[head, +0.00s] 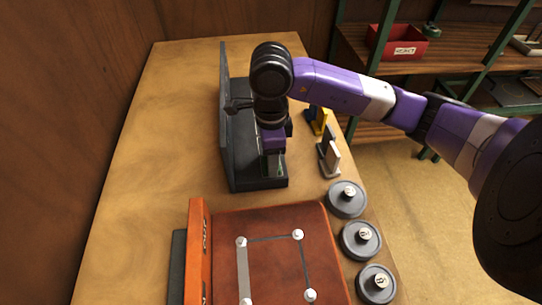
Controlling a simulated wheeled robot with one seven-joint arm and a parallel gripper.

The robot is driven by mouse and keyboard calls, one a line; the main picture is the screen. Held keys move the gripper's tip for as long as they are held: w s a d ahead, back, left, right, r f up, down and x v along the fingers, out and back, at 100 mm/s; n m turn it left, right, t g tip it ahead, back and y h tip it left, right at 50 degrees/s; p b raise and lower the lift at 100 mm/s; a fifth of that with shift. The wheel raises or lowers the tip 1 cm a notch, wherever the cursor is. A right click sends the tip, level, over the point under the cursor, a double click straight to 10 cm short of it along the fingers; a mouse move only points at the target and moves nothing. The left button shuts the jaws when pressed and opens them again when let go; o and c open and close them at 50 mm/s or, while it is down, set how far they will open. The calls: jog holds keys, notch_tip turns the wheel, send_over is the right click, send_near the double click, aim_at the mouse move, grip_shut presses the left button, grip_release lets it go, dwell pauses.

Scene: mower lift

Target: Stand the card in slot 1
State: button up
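A black open case (235,160) with a tall upright back panel stands on the wooden bench. My gripper (273,165) points down into its front right part, and its fingertips are too small and covered to read as open or shut. A thin greenish piece (279,168), possibly the card, shows right at the fingertips. I cannot tell whether it is gripped or seated. No slot number is readable, and my wrist hides much of the case interior.
To the right of the case stand a small holder with upright plates (329,160) and a yellow item (318,120). Several round grey discs (346,198) line the bench's right edge. An orange-brown open case (270,225) lies in front. The bench's left side is clear.

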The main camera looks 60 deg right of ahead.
jog(key=o, duration=1.5)
jog(key=shift+r+p, duration=0.2)
jog(key=shift+p, duration=0.2)
notch_tip(320, 180, up, 12)
jog(key=shift+f+b, duration=0.1)
jog(key=shift+b, duration=0.85)
